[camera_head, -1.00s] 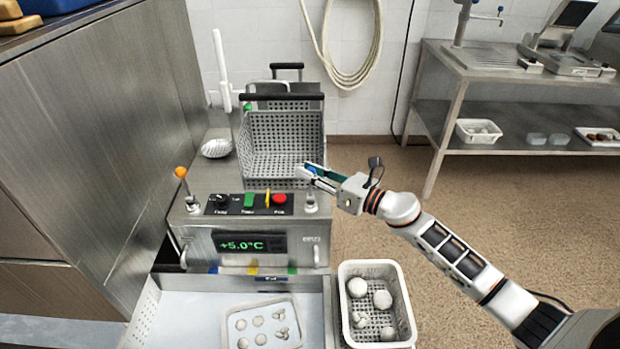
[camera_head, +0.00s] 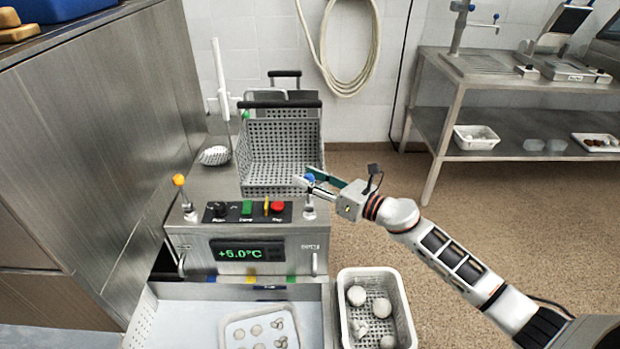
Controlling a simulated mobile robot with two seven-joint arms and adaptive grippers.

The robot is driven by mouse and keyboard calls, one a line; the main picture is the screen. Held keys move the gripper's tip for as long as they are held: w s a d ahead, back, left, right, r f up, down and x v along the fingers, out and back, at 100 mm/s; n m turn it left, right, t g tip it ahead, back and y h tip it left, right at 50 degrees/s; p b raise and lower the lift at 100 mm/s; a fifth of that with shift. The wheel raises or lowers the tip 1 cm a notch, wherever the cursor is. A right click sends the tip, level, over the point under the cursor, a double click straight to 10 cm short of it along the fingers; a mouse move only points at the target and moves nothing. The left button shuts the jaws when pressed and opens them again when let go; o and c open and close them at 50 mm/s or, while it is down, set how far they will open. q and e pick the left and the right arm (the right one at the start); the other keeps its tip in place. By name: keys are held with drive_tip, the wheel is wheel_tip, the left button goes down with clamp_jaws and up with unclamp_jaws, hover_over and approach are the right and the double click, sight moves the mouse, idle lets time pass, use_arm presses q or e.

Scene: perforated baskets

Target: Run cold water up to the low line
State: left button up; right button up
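The steel washing unit has a front panel with a green display (camera_head: 247,251) that reads about +5 or +6 °C. A lever with an orange knob (camera_head: 179,180) stands at its left, and a lever with a blue knob (camera_head: 310,179) at its right. Both look upright. My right gripper (camera_head: 315,181) is at the blue knob. Its two fingers look parted, with the knob at their tips; I cannot tell whether they press on it. A perforated basket (camera_head: 282,160) sits behind the panel. The water level and low line cannot be made out. My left gripper is out of view.
Green and red buttons (camera_head: 277,207) and a dark dial (camera_head: 219,209) lie between the levers. A white crate (camera_head: 405,318) with pale round items stands at the front right. A steel cabinet (camera_head: 85,150) closes the left side. Floor is clear right of the unit.

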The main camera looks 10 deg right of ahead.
drive_tip(key=v, duration=1.2)
drive_tip(key=shift+d, duration=0.1)
